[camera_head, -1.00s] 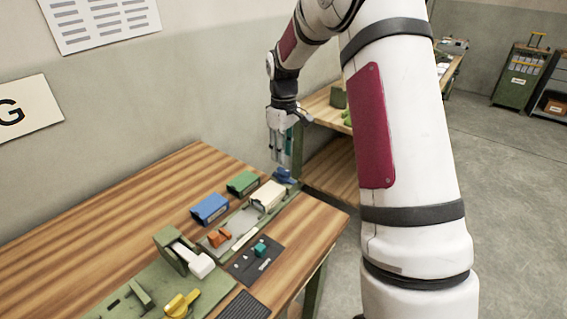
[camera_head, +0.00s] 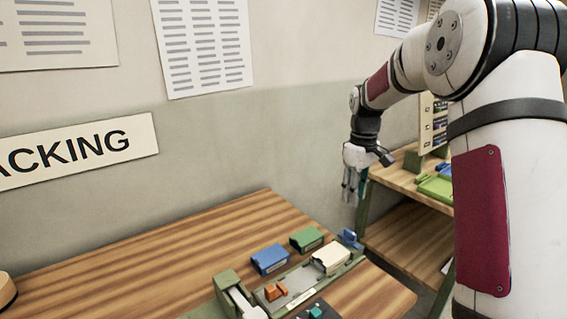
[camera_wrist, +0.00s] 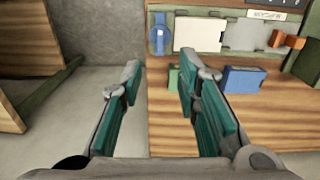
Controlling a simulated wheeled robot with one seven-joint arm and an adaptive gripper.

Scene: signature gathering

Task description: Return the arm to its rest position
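My gripper (camera_head: 354,188) hangs pointing down past the far right end of the wooden table (camera_head: 180,262) in the head view. In the wrist view my gripper (camera_wrist: 158,75) shows two teal-padded fingers spread apart with nothing between them. It is above the table's end, apart from all objects. My arm (camera_head: 480,220) rises at the right of the head view and bends over toward the wall.
On the table are a blue box (camera_head: 270,260), a green box (camera_head: 307,239), a cream box (camera_head: 331,257), a blue item (camera_head: 349,239) and an orange piece (camera_head: 276,291). A shelf unit (camera_head: 405,185) with a green tray (camera_head: 437,188) stands behind at right. The wall carries a PACKING sign (camera_head: 80,152).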

